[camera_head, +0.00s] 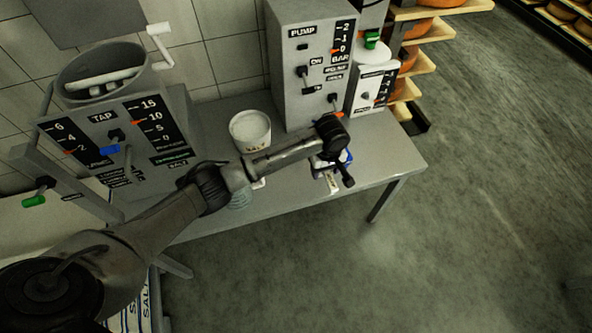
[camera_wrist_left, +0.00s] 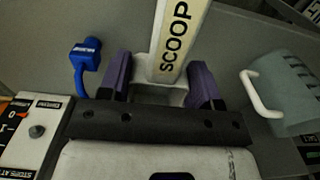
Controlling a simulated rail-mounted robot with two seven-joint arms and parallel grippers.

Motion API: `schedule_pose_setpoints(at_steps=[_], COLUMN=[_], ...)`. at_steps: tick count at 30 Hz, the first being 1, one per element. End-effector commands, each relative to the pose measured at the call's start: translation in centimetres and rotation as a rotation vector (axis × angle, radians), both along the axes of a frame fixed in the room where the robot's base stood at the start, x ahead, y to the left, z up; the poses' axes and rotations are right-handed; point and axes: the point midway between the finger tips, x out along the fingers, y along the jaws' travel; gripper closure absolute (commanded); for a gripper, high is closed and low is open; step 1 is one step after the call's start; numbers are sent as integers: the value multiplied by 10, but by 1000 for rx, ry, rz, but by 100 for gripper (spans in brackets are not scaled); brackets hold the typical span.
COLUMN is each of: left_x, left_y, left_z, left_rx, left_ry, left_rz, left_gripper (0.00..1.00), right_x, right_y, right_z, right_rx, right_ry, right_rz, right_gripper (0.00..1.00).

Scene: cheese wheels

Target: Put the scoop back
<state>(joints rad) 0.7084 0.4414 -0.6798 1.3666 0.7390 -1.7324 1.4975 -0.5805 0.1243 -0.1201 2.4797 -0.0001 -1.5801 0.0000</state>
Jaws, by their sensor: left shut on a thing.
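My left gripper (camera_head: 337,172) is over the front of the grey table, right of the white tub. In the left wrist view its two purple fingers (camera_wrist_left: 160,80) are on either side of a cream strip lettered SCOOP (camera_wrist_left: 178,40). I take this strip to be the scoop's handle, and the gripper is shut on it. A small pale lettered piece also shows below the gripper in the head view (camera_head: 332,183). The scoop's bowl cannot be made out. A white tub (camera_head: 250,132) with pale contents stands on the table. My right gripper is not in view.
A clear jug (camera_wrist_left: 285,98) with a white handle stands beside the gripper. A blue tagged item (camera_wrist_left: 85,55) lies on its other side. The PUMP box (camera_head: 305,65) stands behind, the TAP unit (camera_head: 115,130) at left. The table (camera_head: 385,160) is bare at right.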

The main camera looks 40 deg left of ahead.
Motion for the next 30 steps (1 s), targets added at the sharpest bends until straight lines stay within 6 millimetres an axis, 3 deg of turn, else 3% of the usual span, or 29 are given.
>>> schedule_pose_setpoints(at_steps=[9,15,25,30], left_x=[3,4,5,5], left_y=[65,95,110,109], left_z=[-43,-61,-69,-87], left_rx=[4,2,1,1], left_ry=[0,1,-1,1], left_rz=[7,5,3,3], left_gripper=[65,65,65,65], right_x=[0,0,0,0], right_y=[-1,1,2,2], right_z=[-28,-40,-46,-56], right_rx=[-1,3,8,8], right_ry=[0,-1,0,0], right_rz=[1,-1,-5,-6], right_gripper=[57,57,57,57])
